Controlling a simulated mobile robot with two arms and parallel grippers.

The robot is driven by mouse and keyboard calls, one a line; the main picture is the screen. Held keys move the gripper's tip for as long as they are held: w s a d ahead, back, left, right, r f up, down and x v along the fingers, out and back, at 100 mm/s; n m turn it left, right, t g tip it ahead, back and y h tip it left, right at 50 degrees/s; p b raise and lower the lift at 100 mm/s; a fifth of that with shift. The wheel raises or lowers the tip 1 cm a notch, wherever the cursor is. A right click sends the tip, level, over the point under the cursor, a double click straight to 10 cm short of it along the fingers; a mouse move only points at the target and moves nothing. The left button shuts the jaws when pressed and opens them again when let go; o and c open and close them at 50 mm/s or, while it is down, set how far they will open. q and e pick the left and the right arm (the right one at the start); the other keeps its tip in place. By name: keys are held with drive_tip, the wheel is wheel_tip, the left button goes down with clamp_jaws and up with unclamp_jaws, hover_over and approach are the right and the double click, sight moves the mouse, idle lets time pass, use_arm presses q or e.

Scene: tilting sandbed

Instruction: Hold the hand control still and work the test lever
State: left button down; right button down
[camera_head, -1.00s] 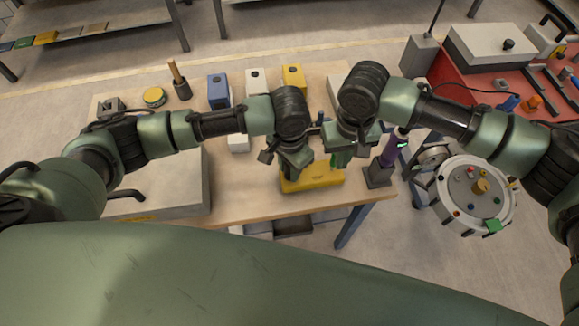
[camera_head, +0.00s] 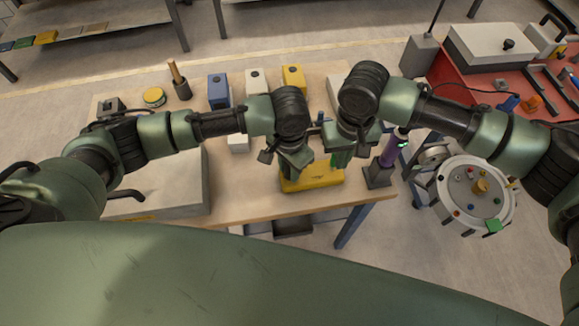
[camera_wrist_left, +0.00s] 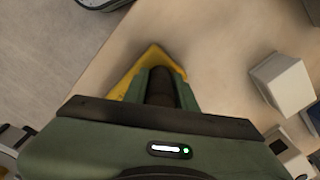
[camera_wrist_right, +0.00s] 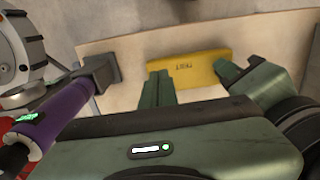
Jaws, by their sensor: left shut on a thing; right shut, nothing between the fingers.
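A yellow block (camera_head: 322,176) lies on the wooden bench under my two grippers. In the right wrist view the yellow block (camera_wrist_right: 190,72) has dark lettering on its face. My left gripper (camera_head: 292,162) is over its left part and shut on a dark upright piece (camera_wrist_left: 160,86). In the left wrist view yellow (camera_wrist_left: 150,58) shows around the fingers. I take the yellow block to be the hand control. My right gripper (camera_head: 340,159) is shut and empty at its right part; its fingers (camera_wrist_right: 158,88) show before the yellow face. I cannot make out the test lever, and contact is unclear.
A purple-handled tool (camera_head: 393,148) stands in a dark holder (camera_head: 378,174) at the bench's right edge. A round drum (camera_head: 476,196) with knobs is beyond it. Blue (camera_head: 218,90), white (camera_head: 256,82) and yellow (camera_head: 293,78) boxes stand behind. A grey case (camera_head: 180,185) is at left.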

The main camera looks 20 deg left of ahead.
sight(335, 181)
drive_tip(key=shift+f, duration=0.1)
idle(0.4)
drive_tip(key=shift+f, duration=1.9)
